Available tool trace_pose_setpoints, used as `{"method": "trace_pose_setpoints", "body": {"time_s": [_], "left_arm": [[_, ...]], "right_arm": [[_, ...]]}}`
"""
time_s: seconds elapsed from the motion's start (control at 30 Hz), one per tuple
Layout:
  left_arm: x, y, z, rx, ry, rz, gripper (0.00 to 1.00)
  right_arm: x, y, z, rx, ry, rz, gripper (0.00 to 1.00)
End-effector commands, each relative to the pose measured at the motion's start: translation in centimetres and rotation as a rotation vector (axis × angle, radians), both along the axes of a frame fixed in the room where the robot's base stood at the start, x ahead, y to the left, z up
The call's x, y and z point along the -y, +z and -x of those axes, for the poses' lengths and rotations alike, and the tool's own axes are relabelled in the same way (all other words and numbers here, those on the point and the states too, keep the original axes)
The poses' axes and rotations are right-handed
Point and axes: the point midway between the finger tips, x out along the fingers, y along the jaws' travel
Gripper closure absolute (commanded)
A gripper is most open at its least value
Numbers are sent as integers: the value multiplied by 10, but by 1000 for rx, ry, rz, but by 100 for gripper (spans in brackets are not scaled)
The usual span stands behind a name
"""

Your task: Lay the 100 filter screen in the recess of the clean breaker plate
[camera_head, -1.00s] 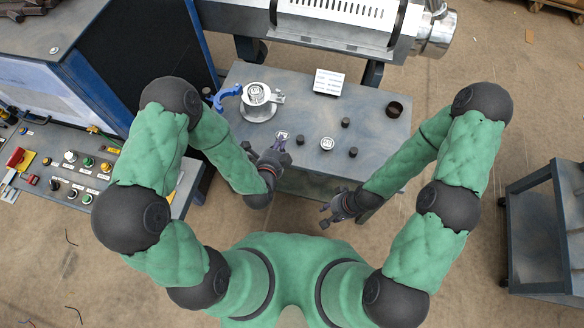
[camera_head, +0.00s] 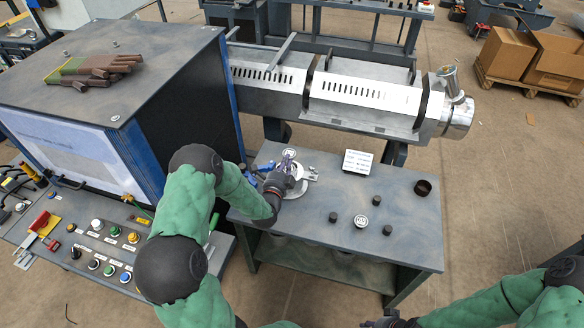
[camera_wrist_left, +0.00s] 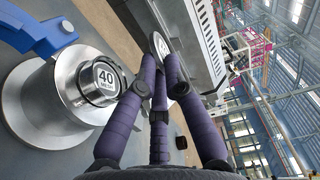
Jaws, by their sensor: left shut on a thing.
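My left gripper (camera_head: 288,161) is shut on a thin round filter screen (camera_head: 288,153) with a pale label; its number cannot be read. The screen also shows nearly edge-on between the purple fingertips in the left wrist view (camera_wrist_left: 160,46). The gripper is above the table, beside and above a silver round holder (camera_wrist_left: 38,112), which it partly hides in the head view (camera_head: 300,188). A disc marked 40 (camera_wrist_left: 105,79) sits in the round top of that holder. I cannot make out the breaker plate's recess. My right gripper (camera_head: 382,322) is cut by the bottom edge.
A blue clamp handle (camera_wrist_left: 32,28) is beside the holder. On the table (camera_head: 300,235) are a white label card (camera_head: 357,162), a dark ring (camera_head: 423,188), dark pegs (camera_head: 333,217) (camera_head: 387,230) and another labelled disc (camera_head: 361,222). The extruder barrel (camera_head: 365,95) lies behind.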

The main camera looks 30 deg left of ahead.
Motion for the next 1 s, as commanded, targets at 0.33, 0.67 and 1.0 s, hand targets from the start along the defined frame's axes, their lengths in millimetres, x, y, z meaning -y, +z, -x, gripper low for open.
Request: {"method": "trace_pose_setpoints", "body": {"time_s": [0.33, 0.67, 1.0], "left_arm": [[1, -1, 0, 0, -1, 0, 100], [1, -24, 0, -2, -1, 0, 100], [1, -53, 0, -2, -1, 0, 100]], "right_arm": [[0, -5, 0, 0, 0, 0, 62], [0, -28, 0, 0, 0, 0, 62], [0, -54, 0, 0, 0, 0, 62]]}}
